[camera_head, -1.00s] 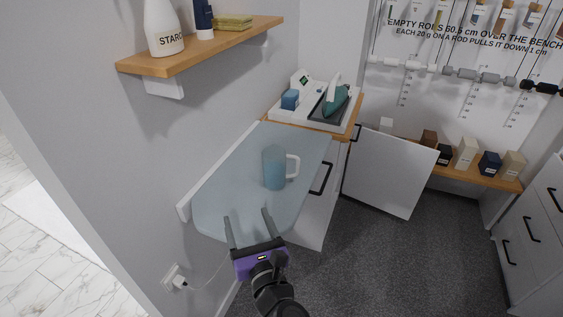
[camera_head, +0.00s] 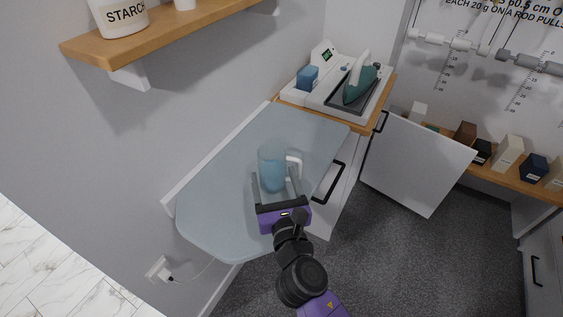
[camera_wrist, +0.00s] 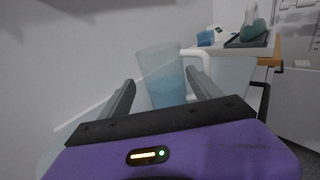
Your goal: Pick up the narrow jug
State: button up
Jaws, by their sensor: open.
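The narrow jug (camera_head: 271,168) is a translucent blue, upright vessel with a white handle on its right side. It stands on a pale blue-grey fold-out board (camera_head: 215,190). My gripper (camera_head: 274,180) is open, with its two fingers pointing at the jug near its lower part. In the wrist view the jug (camera_wrist: 163,75) shows between and just beyond the two fingers (camera_wrist: 160,90), with its handle at the right. I cannot tell whether either finger touches it.
A teal iron (camera_head: 360,82) on its stand and a blue box (camera_head: 307,78) stand on the counter behind. A shelf (camera_head: 150,35) with a starch bottle (camera_head: 118,16) juts from the left wall. Drawers and an open door panel (camera_head: 415,165) stand at right.

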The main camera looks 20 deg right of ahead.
aim_at(270, 153)
jog(key=shift+w+d, duration=0.3)
jog(key=shift+w, duration=0.3)
jog(key=x, duration=0.6)
jog(key=shift+w+d+p, duration=0.15)
jog(key=shift+w+p, duration=0.2)
jog(key=c, duration=1.4)
jog(key=shift+r, duration=0.1)
jog(key=shift+c, duration=0.4)
jog(key=shift+r, duration=0.15)
